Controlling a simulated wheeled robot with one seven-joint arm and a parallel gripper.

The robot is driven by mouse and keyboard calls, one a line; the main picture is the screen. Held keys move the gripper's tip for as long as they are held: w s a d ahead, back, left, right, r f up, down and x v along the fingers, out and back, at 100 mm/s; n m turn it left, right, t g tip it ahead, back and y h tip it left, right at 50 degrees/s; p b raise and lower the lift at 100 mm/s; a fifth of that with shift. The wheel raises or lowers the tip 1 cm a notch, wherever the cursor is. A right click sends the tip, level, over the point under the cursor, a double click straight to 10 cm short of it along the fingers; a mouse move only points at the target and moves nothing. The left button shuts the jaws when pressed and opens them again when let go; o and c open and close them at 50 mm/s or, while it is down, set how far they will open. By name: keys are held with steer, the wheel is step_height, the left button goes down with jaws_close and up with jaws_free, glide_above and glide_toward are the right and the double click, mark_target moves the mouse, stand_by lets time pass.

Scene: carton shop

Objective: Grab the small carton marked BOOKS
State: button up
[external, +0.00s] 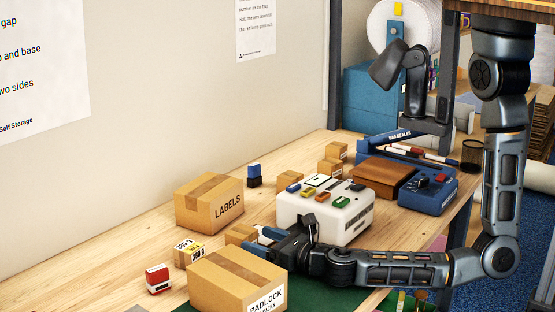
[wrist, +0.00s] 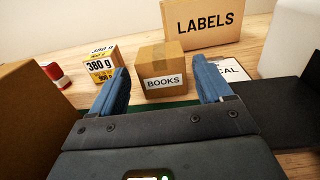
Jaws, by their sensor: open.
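The small BOOKS carton (wrist: 161,69) stands upright on the bench in the wrist view, with its white label facing me. My gripper (wrist: 162,88) is open and empty, with its blue fingers spread to the left and right of the carton's near side. The carton seems to lie just beyond or barely between the fingertips, and I see no contact. In the external view, my gripper (external: 258,239) reaches in low from the right. The BOOKS carton (external: 240,233) is partly hidden there behind the fingers and the PADLOCK carton.
The larger LABELS carton (wrist: 207,25) stands behind. The 380 g box (wrist: 102,66) and a red stamp (wrist: 55,73) are at left. The PADLOCK carton (external: 236,284) is close beside my gripper. A white device (external: 325,210) with coloured buttons stands on the other side.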

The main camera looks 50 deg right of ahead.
mark_target(252, 235)
steer(key=shift+w+a, duration=0.15)
steer(key=shift+w, duration=2.65)
steer(key=shift+c, duration=0.4)
steer(key=c, duration=0.7)
steer(key=shift+o, duration=0.2)
